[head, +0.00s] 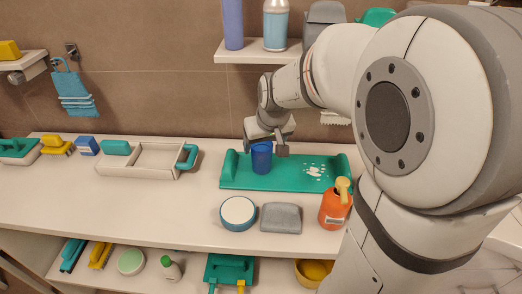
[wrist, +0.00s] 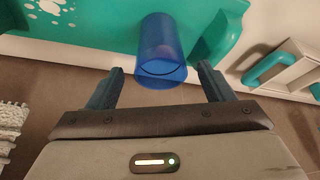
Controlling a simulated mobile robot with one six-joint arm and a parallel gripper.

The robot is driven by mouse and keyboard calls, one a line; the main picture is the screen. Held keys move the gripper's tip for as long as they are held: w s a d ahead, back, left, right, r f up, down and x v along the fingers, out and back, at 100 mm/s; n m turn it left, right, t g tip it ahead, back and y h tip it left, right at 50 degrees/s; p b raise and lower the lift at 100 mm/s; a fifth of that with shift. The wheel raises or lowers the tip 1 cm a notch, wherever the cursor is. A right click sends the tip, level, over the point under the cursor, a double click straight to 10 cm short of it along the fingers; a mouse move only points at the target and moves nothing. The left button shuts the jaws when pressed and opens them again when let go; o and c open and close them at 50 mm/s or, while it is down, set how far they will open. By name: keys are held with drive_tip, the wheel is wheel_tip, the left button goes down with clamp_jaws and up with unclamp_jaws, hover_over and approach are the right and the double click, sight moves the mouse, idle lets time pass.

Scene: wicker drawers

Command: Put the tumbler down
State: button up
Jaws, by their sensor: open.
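A blue tumbler (head: 261,157) stands upright on the left part of the green tray (head: 235,181) on the counter. In the wrist view the tumbler (wrist: 161,50) is just beyond and between my fingertips, with the green tray (wrist: 95,48) around it. My gripper (head: 266,141) is above and behind the tumbler in the head view. In the wrist view my gripper (wrist: 160,78) is open, with a gap on each side of the tumbler. The back of the tumbler is partly hidden by my gripper in the head view.
A round white-topped tin (head: 238,211), a grey block (head: 281,218) and an orange bottle (head: 335,207) stand in front of the tray. A cream caddy (head: 150,158) with green ends is to the left. A shelf (head: 255,50) hangs above. The counter's left front is clear.

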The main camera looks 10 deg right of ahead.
drive_tip(key=v, duration=0.5)
drive_tip(key=s+f+g, duration=0.2)
drive_tip(key=s+f, duration=0.2)
drive_tip(key=s, duration=1.2)
drive_tip(key=shift+s+a+m, duration=0.3)
drive_tip(key=shift+s+m, duration=0.05)
drive_tip(key=shift+m, duration=0.05)
